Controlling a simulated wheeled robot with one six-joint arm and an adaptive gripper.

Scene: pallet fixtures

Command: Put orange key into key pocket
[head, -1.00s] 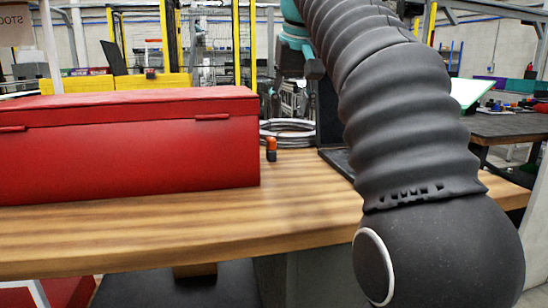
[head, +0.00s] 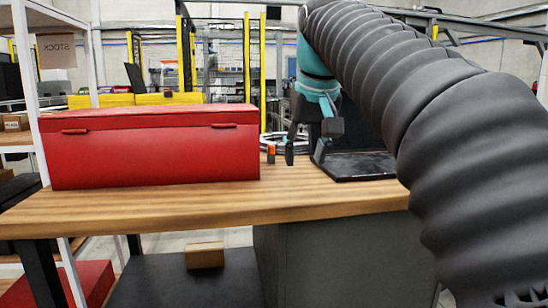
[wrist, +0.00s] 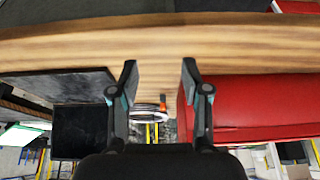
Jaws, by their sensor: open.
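The orange key (head: 271,150), a small orange-topped item with a dark lower part, stands on the wooden table beside the red box's right end. It also shows in the wrist view (wrist: 163,99), between my fingers in the picture. My gripper (head: 305,158) is open and empty, pointing down, just right of the key in the head view. Its two dark fingers are spread in the wrist view (wrist: 159,68). I cannot tell its exact height above the table. I cannot make out a key pocket in either view.
The closed red box (head: 155,155) fills the table's left part. A black laptop-like item (head: 362,167) lies right of my gripper. A coil of pale cable (head: 285,139) shows behind. The front strip of the wooden table (head: 215,208) is clear. A cardboard box (head: 205,255) sits below.

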